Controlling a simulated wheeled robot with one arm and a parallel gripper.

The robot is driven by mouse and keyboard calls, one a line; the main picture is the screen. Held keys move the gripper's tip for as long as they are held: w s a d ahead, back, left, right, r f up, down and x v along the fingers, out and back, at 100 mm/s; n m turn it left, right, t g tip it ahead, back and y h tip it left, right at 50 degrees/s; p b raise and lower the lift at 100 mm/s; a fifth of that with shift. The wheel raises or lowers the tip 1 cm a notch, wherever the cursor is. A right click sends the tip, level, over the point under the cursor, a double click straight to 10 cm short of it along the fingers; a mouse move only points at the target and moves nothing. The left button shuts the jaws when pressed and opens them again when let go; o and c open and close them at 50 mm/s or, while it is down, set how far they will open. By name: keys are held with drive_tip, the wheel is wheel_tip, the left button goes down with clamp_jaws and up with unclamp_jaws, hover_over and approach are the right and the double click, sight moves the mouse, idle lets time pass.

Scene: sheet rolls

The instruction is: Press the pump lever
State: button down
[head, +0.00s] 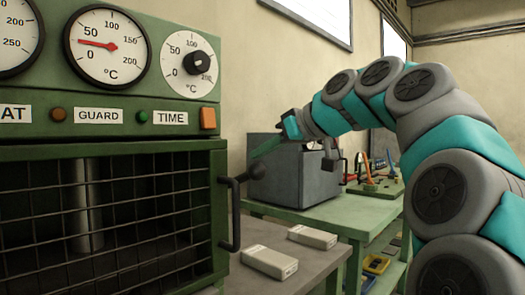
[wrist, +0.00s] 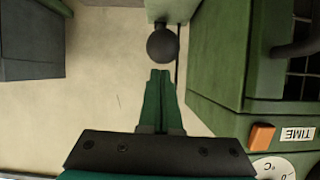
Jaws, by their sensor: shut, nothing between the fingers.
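A lever with a black ball knob (head: 257,170) sticks out beside the green oven's front right edge in the head view. I take it to be the pump lever. In the wrist view the black ball (wrist: 163,45) lies just beyond my fingertips, in front of a grey-green block. My gripper (head: 257,156) is shut and empty, its green fingers pointing down and left, close above the ball. In the wrist view the shut gripper (wrist: 160,75) points at the ball. I cannot tell whether the fingertips touch it.
The green oven (head: 120,135) with dials and a barred door fills the left. Its dark door handle (head: 235,220) is close to the lever. Two pale boxes (head: 270,262) lie on the grey bench. A grey box (head: 295,175) stands on a green table behind my gripper.

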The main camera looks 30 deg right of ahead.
drive_tip(key=s+f+t+b, duration=0.1)
drive_tip(key=s+f+b, duration=0.1)
drive_tip(key=f+b, duration=0.5)
drive_tip(key=s+d+f+t+y+b, duration=0.1)
drive_tip(key=s+f+b, duration=0.1)
drive_tip(key=f+b, duration=0.6)
drive_tip(key=shift+d+f+b, duration=0.2)
drive_tip(key=shift+f+b, duration=0.05)
drive_tip(key=shift+b, duration=0.5)
drive_tip(key=shift+f, duration=0.2)
drive_tip(key=shift+a, duration=0.1)
wheel_tip(320, 180, up, 5)
drive_tip(key=s+p, duration=0.1)
drive_tip(key=p, duration=0.2)
drive_tip(key=f+v, duration=0.1)
drive_tip(key=v, duration=1)
drive_tip(key=shift+d+f+t, duration=0.2)
drive_tip(key=shift+d+t, duration=0.05)
drive_tip(key=shift+t, duration=0.05)
